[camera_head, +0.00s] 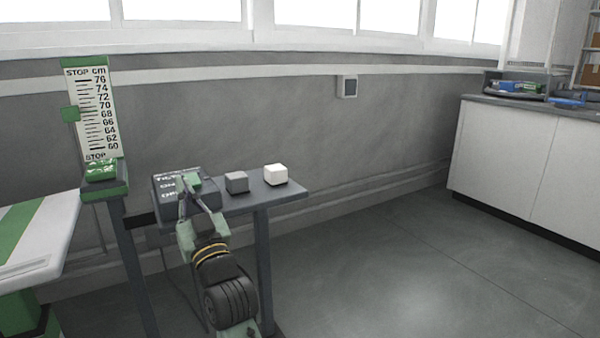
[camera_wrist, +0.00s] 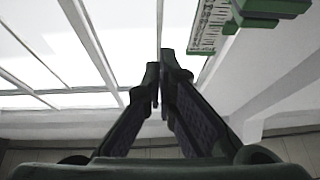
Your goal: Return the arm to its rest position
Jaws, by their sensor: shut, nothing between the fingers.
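My gripper (camera_head: 183,182) is in the middle left of the head view, at the end of my arm. In that picture it overlaps a dark control panel (camera_head: 163,197) on a narrow grey table; whether it touches the panel I cannot tell. In the wrist view my gripper (camera_wrist: 161,68) has its two dark fingers close together with nothing held. They point towards the bright windows (camera_wrist: 40,45).
A height scale (camera_head: 95,110) rises at left above a white-and-green surface (camera_head: 50,235). A white cabinet (camera_head: 520,165) stands right. Floor between is clear.

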